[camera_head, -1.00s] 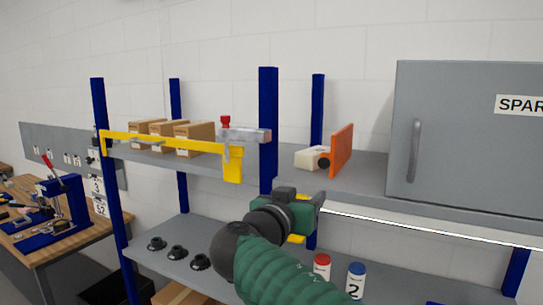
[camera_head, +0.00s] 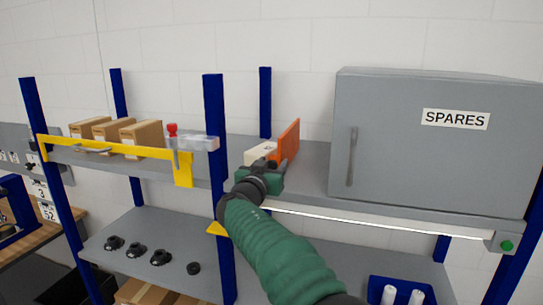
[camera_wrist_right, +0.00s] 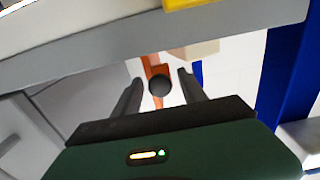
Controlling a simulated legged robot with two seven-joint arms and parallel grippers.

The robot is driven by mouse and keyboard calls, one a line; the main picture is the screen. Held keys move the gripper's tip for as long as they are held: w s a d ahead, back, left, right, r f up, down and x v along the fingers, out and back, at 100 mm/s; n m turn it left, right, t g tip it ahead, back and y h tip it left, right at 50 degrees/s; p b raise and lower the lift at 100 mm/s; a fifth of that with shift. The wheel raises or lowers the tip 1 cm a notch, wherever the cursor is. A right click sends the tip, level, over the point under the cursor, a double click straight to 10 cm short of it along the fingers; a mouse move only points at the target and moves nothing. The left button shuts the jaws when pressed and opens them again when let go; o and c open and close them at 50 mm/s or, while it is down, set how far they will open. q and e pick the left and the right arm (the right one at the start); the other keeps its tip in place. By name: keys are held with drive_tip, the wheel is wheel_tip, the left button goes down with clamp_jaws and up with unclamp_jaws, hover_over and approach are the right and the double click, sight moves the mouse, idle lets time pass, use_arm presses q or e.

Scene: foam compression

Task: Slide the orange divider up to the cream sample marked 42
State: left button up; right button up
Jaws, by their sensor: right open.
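The orange divider (camera_head: 288,139) stands upright on the upper shelf, right of the cream sample (camera_head: 258,152). No number is legible on the sample. My right gripper (camera_head: 272,166) is at the shelf's front edge, just in front of both, and hides their lower parts. In the right wrist view, the open fingers (camera_wrist_right: 159,86) are on either side of the divider's round dark knob (camera_wrist_right: 160,88); I cannot tell whether they touch it. The orange divider (camera_wrist_right: 152,67) and a cream block (camera_wrist_right: 197,50) show beyond. My left gripper is out of view.
A grey SPARES cabinet (camera_head: 432,150) stands to the right on the shelf. A blue post (camera_head: 213,150) rises close left of my right arm. A yellow rail (camera_head: 110,147), a clamp with a red knob (camera_head: 172,129) and brown boxes (camera_head: 140,133) are farther left.

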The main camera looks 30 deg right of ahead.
drive_tip(key=shift+c, duration=0.2)
drive_tip(key=shift+a, duration=0.1)
clamp_jaws()
idle(1.1)
